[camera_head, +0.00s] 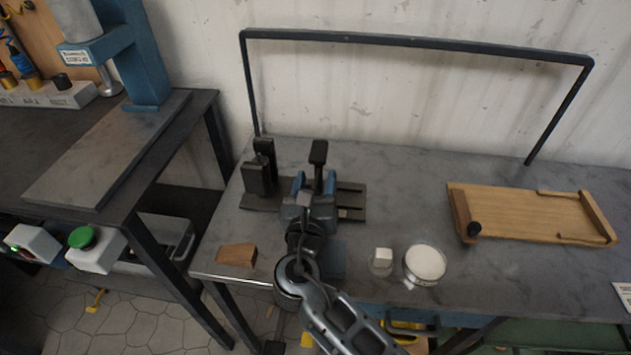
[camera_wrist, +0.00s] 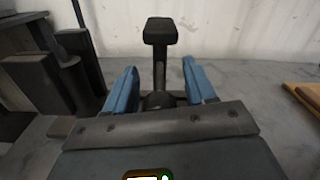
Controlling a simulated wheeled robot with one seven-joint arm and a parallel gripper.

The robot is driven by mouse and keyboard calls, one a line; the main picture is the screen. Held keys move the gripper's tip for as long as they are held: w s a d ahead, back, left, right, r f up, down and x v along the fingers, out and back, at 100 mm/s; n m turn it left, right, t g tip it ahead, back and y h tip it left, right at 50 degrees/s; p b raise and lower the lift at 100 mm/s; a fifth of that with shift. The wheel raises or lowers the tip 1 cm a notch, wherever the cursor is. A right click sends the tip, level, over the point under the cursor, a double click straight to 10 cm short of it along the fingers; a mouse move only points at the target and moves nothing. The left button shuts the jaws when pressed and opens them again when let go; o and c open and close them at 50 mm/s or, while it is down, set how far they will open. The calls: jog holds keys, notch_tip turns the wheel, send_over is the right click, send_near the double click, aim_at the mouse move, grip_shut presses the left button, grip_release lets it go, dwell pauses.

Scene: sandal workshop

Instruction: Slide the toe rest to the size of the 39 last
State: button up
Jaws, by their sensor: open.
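A black fixture (camera_head: 351,207) with a flat slotted base stands on the grey bench. A black post with a block-shaped knob (camera_head: 318,152) rises from it; this knob (camera_wrist: 160,31) stands upright in the middle of the wrist view. Two dark upright blocks (camera_head: 259,176) are at the fixture's left end, also seen in the wrist view (camera_wrist: 45,90). I cannot tell which part is the toe rest, and no last is clearly recognisable. My gripper (camera_head: 310,185) is over the fixture. Its blue fingers (camera_wrist: 160,78) are open either side of the post's line, with nothing clasped.
A brown wooden block (camera_head: 237,255) lies near the bench's front left edge. A small dish with a white cube (camera_head: 382,255) and a round white-filled dish (camera_head: 425,264) stand right of my arm. A wooden tray (camera_head: 540,216) lies farther right. A dark frame (camera_head: 420,42) spans the back.

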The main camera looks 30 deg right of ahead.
jog(key=shift+c, duration=0.4)
grip_shut()
